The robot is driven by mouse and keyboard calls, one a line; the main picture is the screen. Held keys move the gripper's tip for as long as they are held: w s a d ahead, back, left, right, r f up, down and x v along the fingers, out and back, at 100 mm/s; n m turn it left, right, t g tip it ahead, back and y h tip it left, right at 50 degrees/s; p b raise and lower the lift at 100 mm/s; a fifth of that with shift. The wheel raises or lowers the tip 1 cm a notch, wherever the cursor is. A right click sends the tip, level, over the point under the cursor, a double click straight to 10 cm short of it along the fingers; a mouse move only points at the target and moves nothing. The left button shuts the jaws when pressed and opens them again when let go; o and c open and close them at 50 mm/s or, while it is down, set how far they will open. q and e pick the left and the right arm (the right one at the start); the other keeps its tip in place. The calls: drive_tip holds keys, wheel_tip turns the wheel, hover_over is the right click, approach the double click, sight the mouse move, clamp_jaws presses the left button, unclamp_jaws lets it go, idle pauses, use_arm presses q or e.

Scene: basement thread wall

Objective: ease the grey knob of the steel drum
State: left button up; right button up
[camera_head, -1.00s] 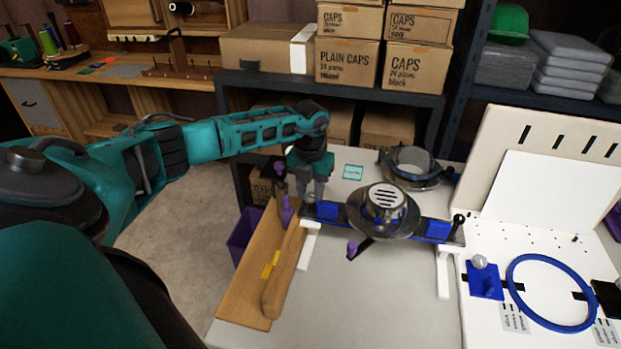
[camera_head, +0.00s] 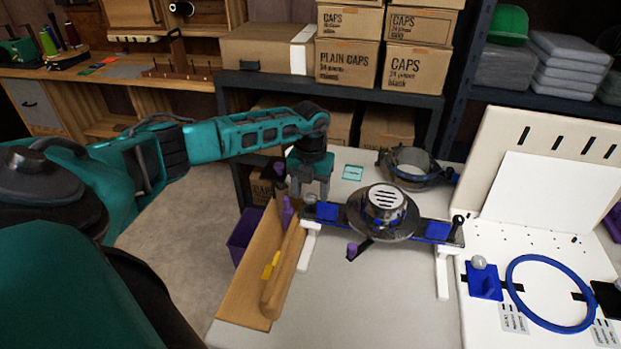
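The steel drum (camera_head: 386,218) has a slotted round top and sits on a dark bar with blue blocks, held up by white legs on the grey table. A small grey knob (camera_head: 309,200) shows at the bar's left end. My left gripper (camera_head: 311,194) points down just above this knob, with its two fingers apart and the knob low between them. I cannot tell whether the fingers touch it. A black knob (camera_head: 458,220) stands at the bar's right end, and a purple knob (camera_head: 352,248) is in front of the drum. My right gripper is out of view.
A wooden board (camera_head: 245,288) with a rounded wooden bar and purple pegs lies left of the drum. A metal ring clamp (camera_head: 412,166) stands behind it. A blue hoop (camera_head: 551,292) lies on the white board at right. The table's front middle is clear.

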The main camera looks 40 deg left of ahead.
sight(310, 196)
use_arm(q)
wheel_tip(310, 196, up, 13)
drive_tip(key=shift+p, duration=0.3)
idle(0.7)
